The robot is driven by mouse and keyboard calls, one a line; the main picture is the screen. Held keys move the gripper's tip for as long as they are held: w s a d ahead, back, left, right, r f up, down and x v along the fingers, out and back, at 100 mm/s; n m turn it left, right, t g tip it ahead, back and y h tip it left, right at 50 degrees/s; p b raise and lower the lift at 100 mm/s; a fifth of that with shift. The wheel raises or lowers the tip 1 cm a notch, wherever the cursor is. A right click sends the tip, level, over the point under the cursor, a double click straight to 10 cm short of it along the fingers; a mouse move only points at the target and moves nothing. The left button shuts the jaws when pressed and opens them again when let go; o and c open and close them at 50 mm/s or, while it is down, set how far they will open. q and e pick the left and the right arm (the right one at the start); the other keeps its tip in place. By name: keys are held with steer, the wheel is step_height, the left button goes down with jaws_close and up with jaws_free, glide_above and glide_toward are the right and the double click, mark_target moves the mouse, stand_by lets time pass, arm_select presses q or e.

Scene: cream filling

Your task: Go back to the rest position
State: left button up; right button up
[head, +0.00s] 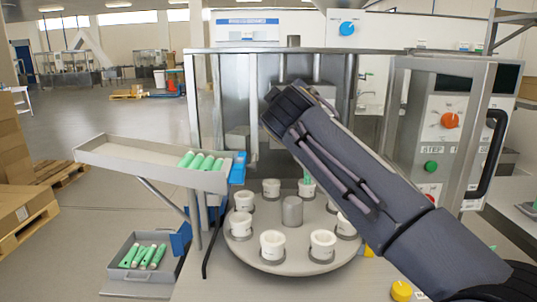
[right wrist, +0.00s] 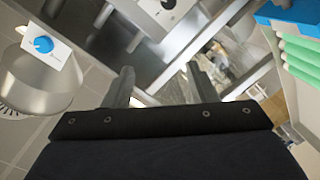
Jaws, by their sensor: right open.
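My right arm comes in from the lower right of the head view and reaches up and left across the machine front. Its dark wrist end (head: 285,110) is above the round turntable (head: 285,262); the fingers cannot be made out there. In the right wrist view my right gripper (right wrist: 158,70) has its two fingers spread apart with nothing between them. My left gripper is not in view. White cups (head: 272,244) stand in a ring on the turntable. A green tube (head: 307,179) shows at one cup at the back.
A sloped metal tray (head: 130,152) with green tubes (head: 203,160) is at the left, above a grey bin (head: 139,272) of tubes. The filling machine (head: 235,60) stands behind the turntable. A control panel (head: 450,120) and black door handle (head: 489,150) are at the right.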

steer(key=s+d+f+m+g+b, duration=0.3)
steer(key=s+d+f, duration=0.4)
steer(key=d+f, duration=0.4)
steer(key=s+d+f+m+g+b, duration=0.2)
steer(key=s+d+f+m+g, duration=0.15)
steer(key=s+d+f, duration=0.6)
steer(key=s+a+f+m+g+y+b, duration=0.2)
steer(key=s+f, duration=1)
steer(key=f, duration=0.2)
steer(key=s+a+f+m+g+y+b, duration=0.2)
steer(key=s+f+m+g+b, duration=0.1)
steer(key=s+f, duration=1)
step_height(320, 180, up, 14)
steer(key=w+p, duration=0.1)
steer(key=p, duration=1.4)
steer(key=shift+d+f, duration=0.2)
steer(key=shift+d, duration=0.05)
steer(key=shift+n, duration=0.25)
